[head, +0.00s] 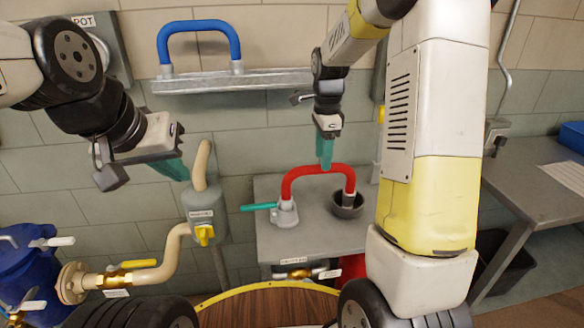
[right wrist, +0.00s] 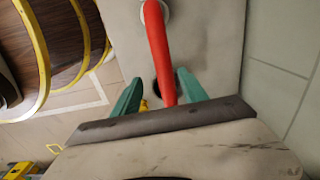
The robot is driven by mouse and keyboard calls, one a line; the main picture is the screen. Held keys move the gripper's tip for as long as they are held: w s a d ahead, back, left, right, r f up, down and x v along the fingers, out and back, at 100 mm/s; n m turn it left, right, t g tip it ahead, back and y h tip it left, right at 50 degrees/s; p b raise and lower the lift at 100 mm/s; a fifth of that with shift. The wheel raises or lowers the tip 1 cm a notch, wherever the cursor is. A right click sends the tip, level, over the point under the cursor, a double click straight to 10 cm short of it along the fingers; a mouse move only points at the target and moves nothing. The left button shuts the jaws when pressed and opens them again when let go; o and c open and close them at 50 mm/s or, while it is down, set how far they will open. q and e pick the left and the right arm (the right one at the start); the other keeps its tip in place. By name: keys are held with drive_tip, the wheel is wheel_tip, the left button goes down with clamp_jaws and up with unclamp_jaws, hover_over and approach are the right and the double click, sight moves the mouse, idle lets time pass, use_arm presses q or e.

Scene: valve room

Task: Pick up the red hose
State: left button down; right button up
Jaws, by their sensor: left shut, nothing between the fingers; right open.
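The red hose (head: 318,171) stands as an arch on the grey table. Its left end is at a grey fitting (head: 285,213) with a teal lever; its right end is at a dark round cup (head: 347,205). My right gripper (head: 326,160) points down at the top of the arch, open. In the right wrist view the red hose (right wrist: 157,45) runs between the two green fingers (right wrist: 157,92), with a gap on both sides. How deep it sits between them is unclear. My left gripper (head: 178,170) is shut and empty, well left of the hose.
A blue hose (head: 199,35) stands on a metal wall shelf (head: 232,81). Left of the grey table (head: 312,238) are a valve box (head: 205,213) with a yellow handle and a cream pipe (head: 173,258). A round wooden top (head: 265,306) is in front. Another table (head: 535,190) stands right.

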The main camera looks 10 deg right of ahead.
wheel_tip(320, 180, down, 8)
drive_tip(key=shift+w+a, duration=0.15)
drive_tip(key=shift+w, duration=0.3)
clamp_jaws()
idle(1.4)
